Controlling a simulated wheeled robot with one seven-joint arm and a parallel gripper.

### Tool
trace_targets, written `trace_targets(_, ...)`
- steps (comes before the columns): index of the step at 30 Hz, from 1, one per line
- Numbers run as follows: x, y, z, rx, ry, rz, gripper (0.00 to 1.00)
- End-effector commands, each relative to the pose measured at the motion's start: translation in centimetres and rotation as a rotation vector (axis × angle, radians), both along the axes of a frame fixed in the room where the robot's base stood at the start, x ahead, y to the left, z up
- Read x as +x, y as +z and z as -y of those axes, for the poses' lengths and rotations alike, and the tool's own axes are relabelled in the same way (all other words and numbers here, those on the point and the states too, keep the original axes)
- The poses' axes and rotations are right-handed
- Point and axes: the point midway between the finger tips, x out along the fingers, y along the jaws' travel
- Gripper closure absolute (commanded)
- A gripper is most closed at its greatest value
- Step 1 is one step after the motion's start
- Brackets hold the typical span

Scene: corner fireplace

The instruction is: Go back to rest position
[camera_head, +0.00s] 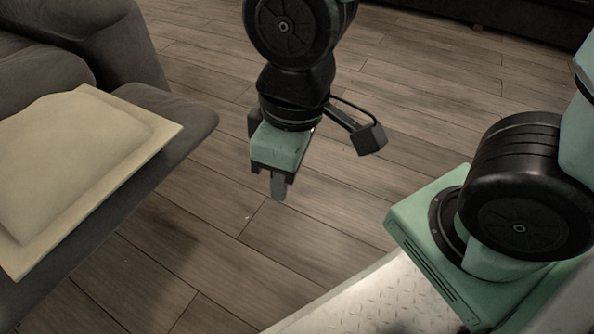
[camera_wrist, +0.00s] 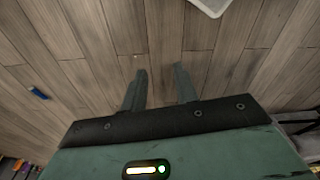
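My gripper (camera_head: 279,188) hangs from my arm over the wooden floor, pointing down, with the grey couch to its left in the head view. In the wrist view my gripper (camera_wrist: 160,85) shows its two grey fingers spread apart, with only bare floor between them. It holds nothing. In the head view the fingers overlap, so the gap does not show there.
A grey couch (camera_head: 190,108) with a cream cushion (camera_head: 75,165) on it stands at the left. The wooden floor (camera_head: 215,235) around my gripper is clear. A small blue object (camera_wrist: 38,92) lies on the floor at the left of the wrist view.

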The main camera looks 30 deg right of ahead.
Motion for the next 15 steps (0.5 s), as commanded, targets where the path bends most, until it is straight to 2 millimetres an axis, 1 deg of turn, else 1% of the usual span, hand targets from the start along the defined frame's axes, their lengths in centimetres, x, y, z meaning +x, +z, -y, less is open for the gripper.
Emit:
trace_targets(1, -0.8, 0.4, 0.3, -0.013, -0.032, -0.023, 0.7)
trace_targets(4, -1.7, 0.7, 0.7, -0.03, -0.065, -0.053, 0.7)
trace_targets(12, -1.8, 0.7, 0.7, -0.033, -0.071, -0.061, 0.7)
trace_targets(15, -1.8, 1.1, 0.7, -0.034, -0.07, -0.06, 0.7)
